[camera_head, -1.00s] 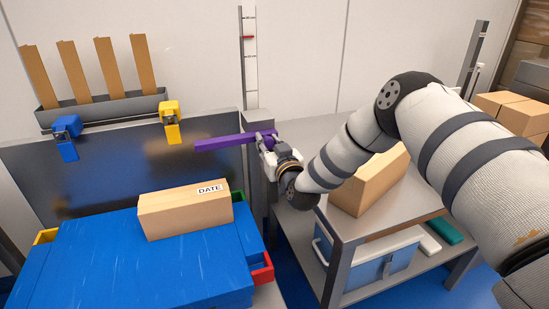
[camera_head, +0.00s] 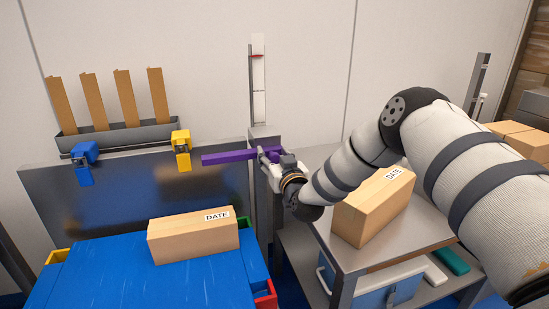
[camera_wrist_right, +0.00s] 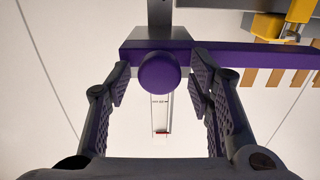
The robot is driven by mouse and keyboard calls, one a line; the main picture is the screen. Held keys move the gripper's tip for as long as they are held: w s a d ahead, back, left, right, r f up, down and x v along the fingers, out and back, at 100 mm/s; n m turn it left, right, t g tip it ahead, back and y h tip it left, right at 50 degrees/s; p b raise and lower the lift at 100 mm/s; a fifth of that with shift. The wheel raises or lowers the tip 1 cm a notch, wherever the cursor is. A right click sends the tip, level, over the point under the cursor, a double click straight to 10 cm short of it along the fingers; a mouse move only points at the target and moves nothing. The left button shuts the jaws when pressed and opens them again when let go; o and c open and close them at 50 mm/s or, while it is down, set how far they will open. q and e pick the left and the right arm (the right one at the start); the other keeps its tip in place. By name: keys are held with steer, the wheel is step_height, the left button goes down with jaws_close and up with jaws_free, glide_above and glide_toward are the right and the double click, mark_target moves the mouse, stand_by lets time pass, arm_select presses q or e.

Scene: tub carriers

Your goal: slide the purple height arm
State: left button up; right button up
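The purple height arm (camera_head: 228,158) is a long flat bar. It reaches left from a grey post (camera_head: 262,133), above the dark metal panel. In the right wrist view the purple bar (camera_wrist_right: 255,55) crosses the upper part and carries a round purple knob (camera_wrist_right: 160,74). My right gripper (camera_head: 268,157) is at the bar's right end. In the wrist view its fingers (camera_wrist_right: 160,72) stand open on either side of the knob, with gaps showing on both sides. A white scale strip (camera_head: 258,85) with a red mark stands upright behind. My left gripper is not in view.
Blue (camera_head: 84,163) and yellow (camera_head: 181,150) clamps sit on the panel's top edge. A DATE carton (camera_head: 190,242) lies on blue tubs (camera_head: 130,285). Another carton (camera_head: 365,215) is on the grey side table (camera_head: 345,260), under my right arm.

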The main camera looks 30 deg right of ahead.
steer(key=shift+f, duration=0.15)
steer(key=v, duration=1.2)
steer(key=shift+d, duration=0.1)
steer(key=s+a+f+n+g+y, duration=0.1)
steer(key=s+a+f+g+y, duration=0.1)
steer(key=s+a+f+g, duration=0.45)
steer(key=s+a+f+n+g+y, duration=0.1)
steer(key=s+a+f+g+y, duration=0.15)
steer(key=s+f, duration=0.8)
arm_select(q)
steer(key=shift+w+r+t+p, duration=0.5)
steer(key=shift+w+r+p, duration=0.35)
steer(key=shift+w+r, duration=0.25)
arm_select(e)
steer(key=s+a+f+g, duration=0.1)
steer(key=s+f+g, duration=0.2)
steer(key=s, duration=0.7)
steer(key=s+f+g, duration=0.2)
steer(key=s+g, duration=0.2)
steer(key=s, duration=0.6)
steer(key=s+a+f+g, duration=0.1)
steer(key=s+f+g, duration=0.2)
steer(key=s, duration=0.7)
steer(key=shift+s+a+f+g, duration=0.3)
steer(key=shift+a+g, duration=0.05)
steer(key=shift+g, duration=0.25)
